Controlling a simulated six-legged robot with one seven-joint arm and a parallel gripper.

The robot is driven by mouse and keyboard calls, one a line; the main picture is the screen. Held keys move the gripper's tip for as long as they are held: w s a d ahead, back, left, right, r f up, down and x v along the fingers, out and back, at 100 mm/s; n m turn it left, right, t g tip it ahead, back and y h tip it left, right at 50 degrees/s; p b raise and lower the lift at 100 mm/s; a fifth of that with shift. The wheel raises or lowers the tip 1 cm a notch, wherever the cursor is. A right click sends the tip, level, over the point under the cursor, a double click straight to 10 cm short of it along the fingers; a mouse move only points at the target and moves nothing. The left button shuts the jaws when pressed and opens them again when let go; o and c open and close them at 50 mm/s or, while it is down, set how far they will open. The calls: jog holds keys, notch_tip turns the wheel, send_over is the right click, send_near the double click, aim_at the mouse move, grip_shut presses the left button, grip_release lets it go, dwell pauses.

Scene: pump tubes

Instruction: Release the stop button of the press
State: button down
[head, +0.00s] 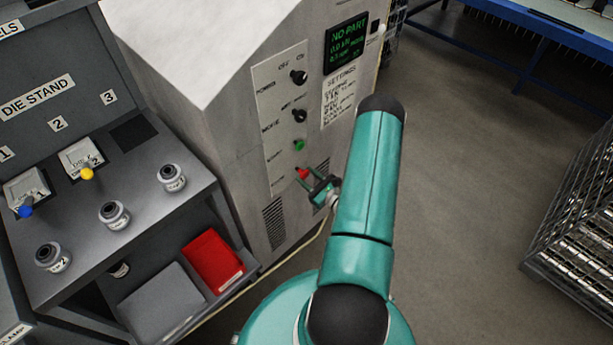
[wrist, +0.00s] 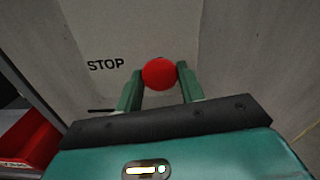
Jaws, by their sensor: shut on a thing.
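The red stop button (head: 302,173) is at the bottom of the light control panel (head: 271,120) on the press (head: 228,130). In the wrist view the round red button (wrist: 159,74) sits beside the printed word STOP. My gripper (head: 316,184) is at the button, with one green finger on each side of it. The wrist view shows the fingers of my gripper (wrist: 160,80) shut on the red button. Part of the button's base is hidden behind its head.
Above the stop button are a green button (head: 299,145) and two black knobs (head: 299,77). The press display (head: 347,43) reads NO PART. The die stand (head: 50,285) is at the left, with a red bin (head: 213,262) below. A wire rack (head: 580,215) stands right; open floor lies between.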

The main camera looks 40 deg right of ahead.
jog(key=shift+s+f, duration=0.1)
jog(key=shift+s, duration=0.1)
jog(key=c, duration=0.9)
grip_release()
jog(key=shift+s, duration=0.1)
jog(key=s, duration=1.3)
jog(key=shift+s+d, duration=0.2)
jog(key=shift+s, duration=0.1)
